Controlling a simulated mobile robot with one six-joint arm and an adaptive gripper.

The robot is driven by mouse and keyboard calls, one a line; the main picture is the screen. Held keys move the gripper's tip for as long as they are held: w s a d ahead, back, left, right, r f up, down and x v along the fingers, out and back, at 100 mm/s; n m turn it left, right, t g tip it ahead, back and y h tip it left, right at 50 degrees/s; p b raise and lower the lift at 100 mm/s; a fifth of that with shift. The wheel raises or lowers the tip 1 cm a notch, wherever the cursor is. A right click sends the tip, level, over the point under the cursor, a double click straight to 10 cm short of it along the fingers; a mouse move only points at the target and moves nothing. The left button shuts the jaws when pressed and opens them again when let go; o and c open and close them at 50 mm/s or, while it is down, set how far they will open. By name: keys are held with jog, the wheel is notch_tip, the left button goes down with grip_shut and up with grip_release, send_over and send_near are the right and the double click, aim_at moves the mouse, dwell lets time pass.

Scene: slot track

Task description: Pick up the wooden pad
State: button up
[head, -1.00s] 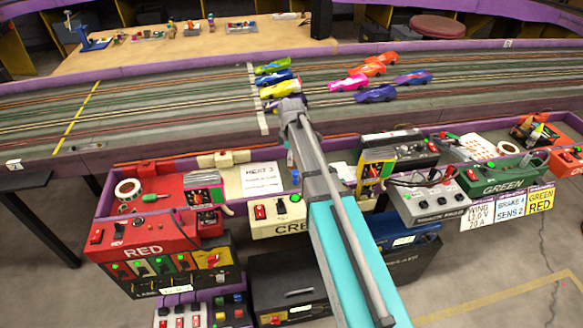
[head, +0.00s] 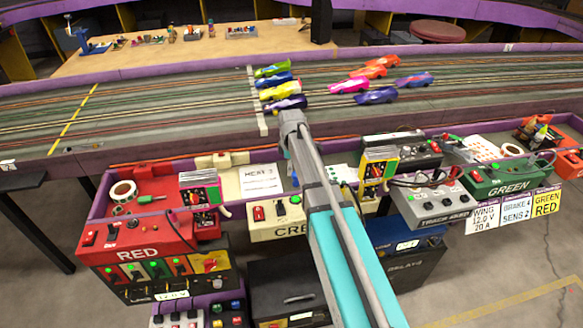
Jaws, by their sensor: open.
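I cannot make out a wooden pad for certain. A small cream block-like piece (head: 222,160) sits at the back edge of the red control tray, but I cannot tell its material. My arm reaches up from the bottom right, and its far end is just in front of the track edge, by the white line. My gripper does not show; the arm hides what lies behind and beneath it.
Several toy cars, including a yellow car (head: 281,92) and a pink car (head: 348,86), stand on the slot track (head: 190,100). The red control box (head: 138,255), a paper sheet (head: 260,181) and the green control box (head: 507,178) crowd the near shelf. Floor is clear at lower right.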

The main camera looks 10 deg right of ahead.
grip_shut()
dwell(0.3)
jog(key=shift+r, duration=0.2)
notch_tip(320, 180, up, 2)
jog(key=shift+r+p, duration=0.1)
jog(key=shift+p, duration=1.15)
jog(key=s+r+p, duration=1)
jog(key=s, duration=0.4)
jog(key=shift+r, duration=0.25)
